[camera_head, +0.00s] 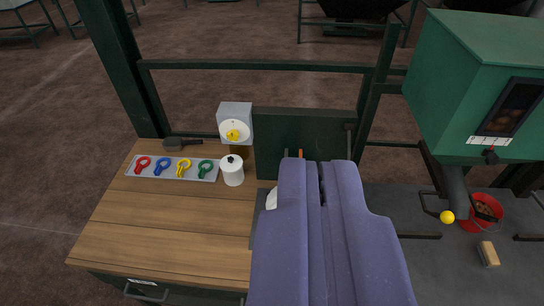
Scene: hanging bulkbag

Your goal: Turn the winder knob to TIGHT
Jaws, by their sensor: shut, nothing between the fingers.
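A grey box (236,110) at the back edge of the wooden bench carries a white round dial with a yellow knob (232,135), which looks like the winder knob. The dial's markings are too small to read, so I cannot tell its setting. My gripper (322,170), purple and in two halves, fills the lower middle of the view. It is shut and empty. It is to the right of the knob and apart from it, and it hides part of the bench and the dark panel.
A white canister (232,171) stands just below the dial. A tray (148,170) of coloured ring-handled pieces lies to its left. A dark green upright panel (285,140) stands right of the dial. A green hopper (470,80) and red bucket (481,213) are at the right. The bench front (165,230) is clear.

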